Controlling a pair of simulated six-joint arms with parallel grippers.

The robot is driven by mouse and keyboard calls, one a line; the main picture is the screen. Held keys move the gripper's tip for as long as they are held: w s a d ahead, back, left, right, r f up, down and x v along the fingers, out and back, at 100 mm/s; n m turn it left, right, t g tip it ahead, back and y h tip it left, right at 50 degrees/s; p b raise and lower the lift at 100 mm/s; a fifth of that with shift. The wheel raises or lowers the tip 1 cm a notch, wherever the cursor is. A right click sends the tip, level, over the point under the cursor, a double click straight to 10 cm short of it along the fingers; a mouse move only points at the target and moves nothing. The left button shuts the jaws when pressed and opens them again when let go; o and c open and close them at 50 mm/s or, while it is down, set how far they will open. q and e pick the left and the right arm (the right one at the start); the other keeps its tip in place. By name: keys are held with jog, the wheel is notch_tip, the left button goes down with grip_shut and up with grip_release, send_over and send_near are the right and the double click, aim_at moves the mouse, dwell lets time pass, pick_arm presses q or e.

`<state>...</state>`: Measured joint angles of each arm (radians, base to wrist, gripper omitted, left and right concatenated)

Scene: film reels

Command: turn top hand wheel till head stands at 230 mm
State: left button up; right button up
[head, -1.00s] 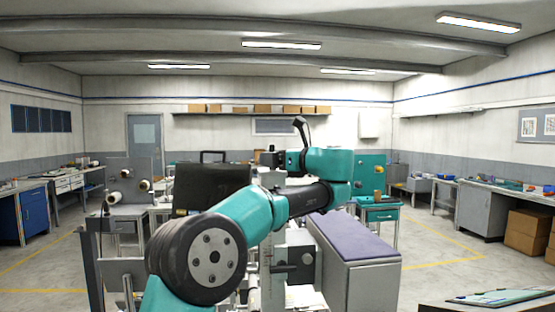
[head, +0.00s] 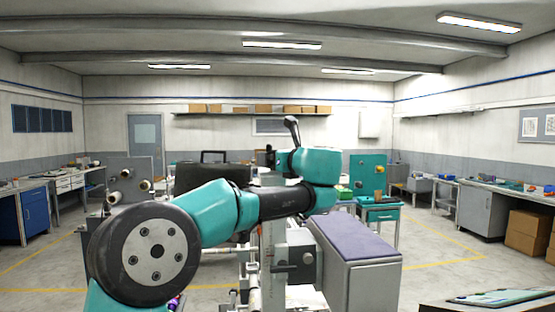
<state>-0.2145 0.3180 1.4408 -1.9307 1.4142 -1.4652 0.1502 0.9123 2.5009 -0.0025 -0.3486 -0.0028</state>
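My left arm comes in from the lower left and reaches across the middle of the head view. Its teal wrist (head: 312,165) is above an upright column with a scale (head: 272,285). A grey head block with a dark handle (head: 301,259) sits on this stand below the forearm. The top hand wheel cannot be made out; my wrist and forearm cover the area at the column's top. A dark upright part (head: 291,128) rises behind my wrist. The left gripper's fingers cannot be made out clearly. The scale reading is too small to read. My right gripper is not in view.
A grey cabinet with a purple top (head: 353,238) stands right of the column. A black case (head: 212,174) lies behind my forearm. A dark table corner (head: 480,305) is at lower right.

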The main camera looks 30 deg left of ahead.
pick_arm(q)
jog(key=shift+s+a+m+t+h, duration=0.1)
jog(key=shift+s+m+t+h, duration=0.05)
jog(key=shift+m+t+h, duration=1.3)
jog(key=shift+t+y, duration=0.35)
jog(key=o, duration=0.6)
jog(key=v, duration=1.7)
jog(key=shift+s, duration=0.2)
